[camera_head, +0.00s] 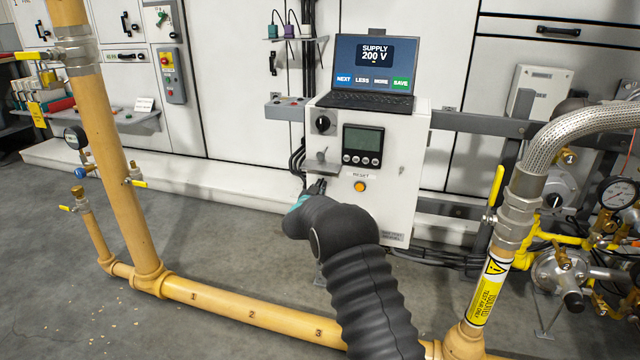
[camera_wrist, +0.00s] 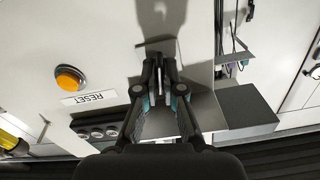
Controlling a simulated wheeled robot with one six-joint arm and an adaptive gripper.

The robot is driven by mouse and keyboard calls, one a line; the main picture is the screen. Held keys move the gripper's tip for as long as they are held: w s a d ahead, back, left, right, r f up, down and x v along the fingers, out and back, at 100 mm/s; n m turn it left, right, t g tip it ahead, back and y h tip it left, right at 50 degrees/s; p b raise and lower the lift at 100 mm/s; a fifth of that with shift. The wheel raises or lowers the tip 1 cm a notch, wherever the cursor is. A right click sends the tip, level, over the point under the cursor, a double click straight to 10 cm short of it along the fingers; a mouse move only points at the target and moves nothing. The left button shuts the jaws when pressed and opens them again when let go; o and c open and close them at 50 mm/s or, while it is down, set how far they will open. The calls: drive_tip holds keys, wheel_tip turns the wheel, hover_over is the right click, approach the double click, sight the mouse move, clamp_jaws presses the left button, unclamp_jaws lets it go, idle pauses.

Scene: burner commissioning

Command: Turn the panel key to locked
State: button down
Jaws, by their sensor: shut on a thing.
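The white control panel (camera_head: 390,205) stands in the middle of the head view. My gripper (camera_head: 317,187) is at the lower left of its front face, left of the orange reset button (camera_head: 360,186). In the wrist view, which looks upside down, my gripper (camera_wrist: 160,75) has its fingers closed on a small, thin piece at the panel face, which I take to be the panel key (camera_wrist: 159,66). The fingers hide most of it, so its turned position and any markings around it cannot be read. In the head view the key is hidden behind my gripper.
A small grey shelf (camera_head: 322,164) juts out just above my gripper. A black rotary knob (camera_head: 322,123) and a meter display (camera_head: 362,143) are higher on the panel. A laptop (camera_head: 372,75) reading "SUPPLY 200 V" sits on top. Yellow pipes (camera_head: 240,305) cross the floor in front.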

drive_tip(key=shift+n+p, duration=0.45)
drive_tip(key=shift+n, duration=0.65)
drive_tip(key=c, duration=1.3)
unclamp_jaws()
drive_tip(key=v, duration=1.2)
drive_tip(key=shift+a, duration=0.1)
